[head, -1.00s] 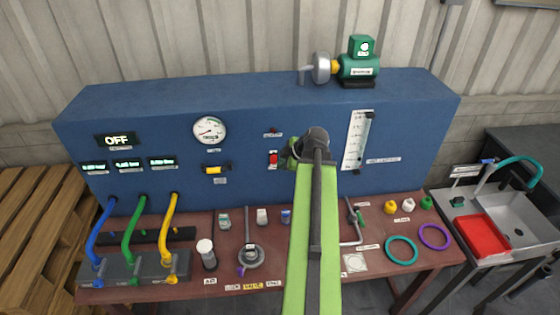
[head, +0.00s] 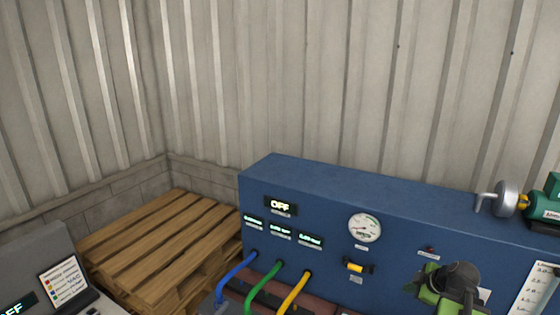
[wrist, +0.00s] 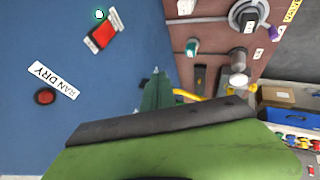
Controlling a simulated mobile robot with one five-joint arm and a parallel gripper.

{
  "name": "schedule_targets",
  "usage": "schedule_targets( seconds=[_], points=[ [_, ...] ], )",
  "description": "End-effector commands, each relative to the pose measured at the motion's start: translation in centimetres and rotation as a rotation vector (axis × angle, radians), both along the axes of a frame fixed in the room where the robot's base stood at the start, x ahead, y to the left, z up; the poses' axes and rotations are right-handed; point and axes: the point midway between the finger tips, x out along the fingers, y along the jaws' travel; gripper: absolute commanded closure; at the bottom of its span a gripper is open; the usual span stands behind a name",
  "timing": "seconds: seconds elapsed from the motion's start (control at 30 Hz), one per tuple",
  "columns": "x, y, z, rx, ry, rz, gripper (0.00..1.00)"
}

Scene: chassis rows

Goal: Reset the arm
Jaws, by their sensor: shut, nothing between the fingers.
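My gripper (wrist: 154,88) shows in the wrist view as narrow green fingers that are closed together and empty. Its tips are beside the blue panel face (wrist: 130,90), near the panel's lower edge. I cannot tell whether they touch anything. In the head view, the green and black end of my arm is at the lower right, in front of the blue panel (head: 330,190). The fingers cannot be made out there.
Blue, green and yellow hoses rise below. The wrist view shows a red switch (wrist: 102,36) and a RAN DRY label (wrist: 52,80). A wooden pallet (head: 165,240) stands left.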

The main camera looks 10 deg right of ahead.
Motion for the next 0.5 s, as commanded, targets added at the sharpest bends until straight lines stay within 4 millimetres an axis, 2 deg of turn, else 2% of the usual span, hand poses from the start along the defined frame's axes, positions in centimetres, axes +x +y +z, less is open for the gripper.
schedule_targets(
  seconds=[0.03, 0.1, 0.17, 0.2, 0.23, 0.3, 0.37, 0.4, 0.5],
  points=[
    [2.6, 3.9, -2.7, 0.0, 0.001, 0.075, 1.0],
    [5.4, 9.3, -4.8, -0.011, 0.011, 0.176, 1.0],
    [7.1, 14.1, -6.6, -0.022, 0.033, 0.263, 1.0],
    [7.9, 17.2, -7.9, -0.022, 0.055, 0.306, 1.0],
    [8.3, 19.6, -8.9, -0.017, 0.075, 0.33, 1.0],
    [8.8, 25.0, -11.2, 0.002, 0.134, 0.361, 1.0],
    [8.7, 29.2, -13.1, 0.024, 0.197, 0.355, 1.0],
    [8.4, 31.9, -14.4, 0.038, 0.244, 0.338, 1.0],
    [6.7, 37.6, -17.4, 0.071, 0.379, 0.216, 1.0]
  ],
)
